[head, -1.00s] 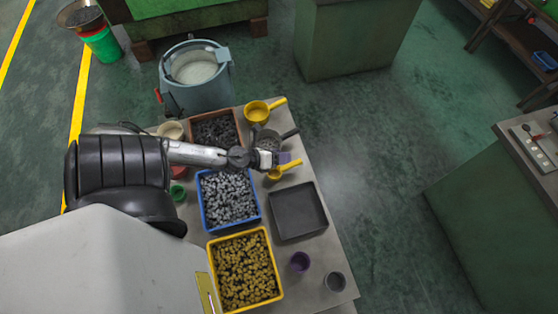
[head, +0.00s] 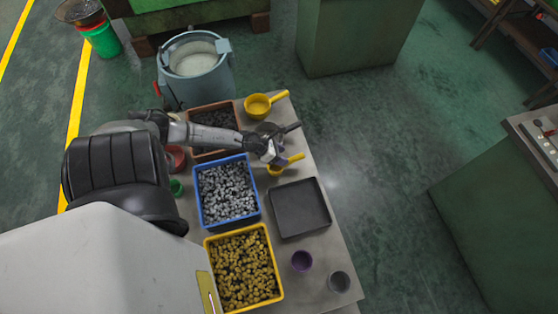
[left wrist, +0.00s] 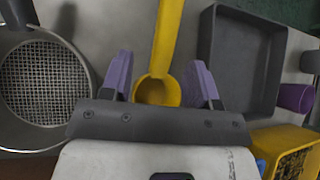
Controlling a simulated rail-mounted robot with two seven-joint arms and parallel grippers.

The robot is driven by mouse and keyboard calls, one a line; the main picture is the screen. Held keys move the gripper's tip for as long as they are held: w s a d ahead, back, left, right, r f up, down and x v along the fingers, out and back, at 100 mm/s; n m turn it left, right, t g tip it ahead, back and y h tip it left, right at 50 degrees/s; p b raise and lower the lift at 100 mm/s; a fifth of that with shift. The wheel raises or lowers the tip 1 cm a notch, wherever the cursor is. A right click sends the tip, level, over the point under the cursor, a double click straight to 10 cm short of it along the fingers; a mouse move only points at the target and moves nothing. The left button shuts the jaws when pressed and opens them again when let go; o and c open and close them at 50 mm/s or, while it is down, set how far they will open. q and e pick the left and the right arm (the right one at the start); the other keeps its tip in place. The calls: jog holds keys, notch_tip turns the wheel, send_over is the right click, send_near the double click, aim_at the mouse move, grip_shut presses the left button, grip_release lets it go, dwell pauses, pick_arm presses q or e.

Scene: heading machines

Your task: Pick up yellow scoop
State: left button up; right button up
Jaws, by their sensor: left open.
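A small yellow scoop (head: 291,160) lies on the table with its handle pointing right, partly hidden behind my left gripper (head: 279,154). In the left wrist view, the yellow scoop (left wrist: 165,50) is between the two purple fingers of my left gripper (left wrist: 160,80), which are open on either side of it. A gap shows between the scoop and each finger. A second, larger yellow scoop (head: 258,105) lies near the table's far end. My right gripper is not in view.
A sieve (left wrist: 45,85) with a dark handle lies beside the small scoop. A black tray (head: 299,208) is on the other side. Blue (head: 227,223) and yellow (head: 280,295) bins of metal parts and a purple cup (head: 302,261) stand nearby.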

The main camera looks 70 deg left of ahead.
aim_at(292, 161)
pick_arm(q)
jog(key=shift+b+x, duration=0.45)
jog(key=shift+x, duration=2.6)
jog(key=shift+d, duration=0.2)
jog(key=shift+c, duration=0.4)
grip_shut()
jog(key=shift+r, duration=0.1)
